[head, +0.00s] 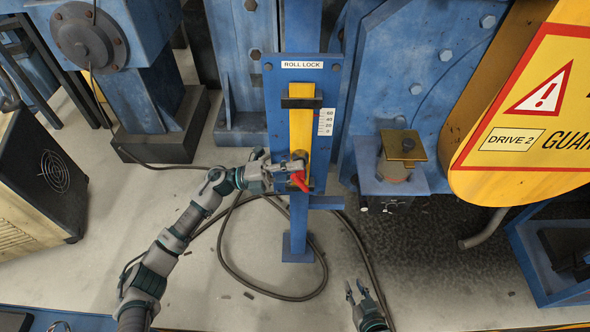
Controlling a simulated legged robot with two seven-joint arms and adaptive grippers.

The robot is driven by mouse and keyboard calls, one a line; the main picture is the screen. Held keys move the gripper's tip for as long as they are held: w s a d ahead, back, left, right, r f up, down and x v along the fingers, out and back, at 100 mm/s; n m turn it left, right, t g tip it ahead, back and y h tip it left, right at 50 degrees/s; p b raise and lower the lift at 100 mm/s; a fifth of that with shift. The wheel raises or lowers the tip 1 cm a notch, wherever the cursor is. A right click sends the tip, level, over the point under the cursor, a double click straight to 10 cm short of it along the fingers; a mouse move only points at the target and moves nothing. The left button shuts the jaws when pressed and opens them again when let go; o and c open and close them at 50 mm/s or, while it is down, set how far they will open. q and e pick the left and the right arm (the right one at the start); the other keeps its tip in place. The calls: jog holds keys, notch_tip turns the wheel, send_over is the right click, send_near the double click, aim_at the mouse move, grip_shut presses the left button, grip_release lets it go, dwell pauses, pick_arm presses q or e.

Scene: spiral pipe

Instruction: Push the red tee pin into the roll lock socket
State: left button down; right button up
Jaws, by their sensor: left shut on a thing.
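The red tee pin (300,181) is at the lower end of the yellow bar on the blue roll lock panel (276,110). My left gripper (288,167) is shut on the red tee pin, with its fingers reaching in from the left across the bar's lower end. The roll lock socket is hidden behind the gripper and pin, so I cannot tell how far the pin is in. My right gripper (358,291) is low in the picture, right of centre, with its fingers apart and empty.
A blue post with a base plate (298,248) stands below the panel. A dark cable (235,270) loops over the floor. A small blue shelf with a brass-topped part (402,146) is to the right. A yellow guard (530,120) fills the upper right.

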pick_arm(q)
jog(key=shift+w+b, duration=0.65)
jog(key=shift+w, duration=0.2)
jog(key=c, duration=0.8)
grip_release()
jog(key=shift+r, duration=0.1)
jog(key=v, duration=1.2)
jog(key=shift+w+a, duration=0.1)
jog(key=shift+f, duration=0.25)
